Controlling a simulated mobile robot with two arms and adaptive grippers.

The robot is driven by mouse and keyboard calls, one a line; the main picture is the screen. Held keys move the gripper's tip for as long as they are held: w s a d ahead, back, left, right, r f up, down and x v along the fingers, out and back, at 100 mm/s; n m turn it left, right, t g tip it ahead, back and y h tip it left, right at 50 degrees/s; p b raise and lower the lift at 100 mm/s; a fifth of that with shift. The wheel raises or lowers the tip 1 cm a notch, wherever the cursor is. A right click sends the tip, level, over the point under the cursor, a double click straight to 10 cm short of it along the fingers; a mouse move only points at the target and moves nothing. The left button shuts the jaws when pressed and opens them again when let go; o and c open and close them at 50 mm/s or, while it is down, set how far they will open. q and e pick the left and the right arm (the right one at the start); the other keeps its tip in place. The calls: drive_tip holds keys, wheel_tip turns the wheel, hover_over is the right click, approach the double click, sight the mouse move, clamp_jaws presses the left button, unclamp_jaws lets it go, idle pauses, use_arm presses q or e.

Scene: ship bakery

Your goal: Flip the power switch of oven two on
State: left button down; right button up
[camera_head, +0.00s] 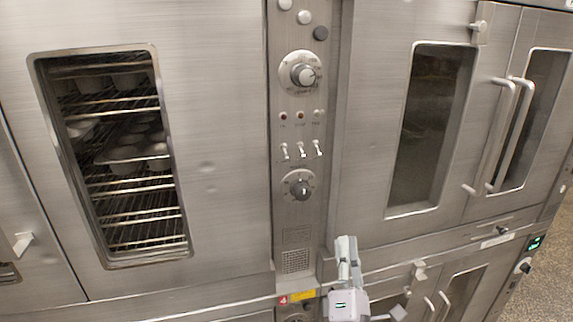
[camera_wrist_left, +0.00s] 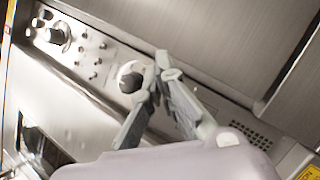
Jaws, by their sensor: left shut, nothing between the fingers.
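A narrow steel control panel (camera_head: 286,215) runs down between two oven doors. It carries a row of three small toggle switches (camera_head: 301,150), which look tilted, but I cannot read their labels or tell which is the power switch of oven two. The switches also show small and blurred in the left wrist view (camera_wrist_left: 96,62). My left gripper (camera_head: 346,246) is shut and empty, below and to the right of the switches, apart from them. My right gripper is not in view.
A large dial (camera_head: 304,74) sits above the switches and a smaller knob (camera_head: 298,186) below them. The left oven door (camera_head: 225,130) has a window showing racks. The right doors have long handles (camera_head: 500,135) that stick out. A red label reads 4 (camera_head: 283,300).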

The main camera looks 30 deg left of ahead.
sight(281, 165)
use_arm(q)
drive_tip(key=s+a+r+n+g+y+p, duration=0.1)
drive_tip(key=s+a+r+n+g, duration=0.2)
drive_tip(key=r+n, duration=0.3)
drive_tip(key=s+a+r+n+g+y+p, duration=0.1)
drive_tip(key=s+a+r+n+g, duration=0.2)
drive_tip(key=n, duration=0.6)
wheel_tip(281, 165, up, 3)
drive_tip(key=shift+s+f+g, duration=0.1)
drive_tip(key=shift+s+g, duration=0.4)
drive_tip(key=shift+s, duration=0.3)
drive_tip(key=shift+a+y, duration=0.1)
drive_tip(key=shift+y, duration=0.2)
drive_tip(key=p+x, duration=0.4)
drive_tip(key=x, duration=0.5)
drive_tip(key=shift+w+a, duration=0.35)
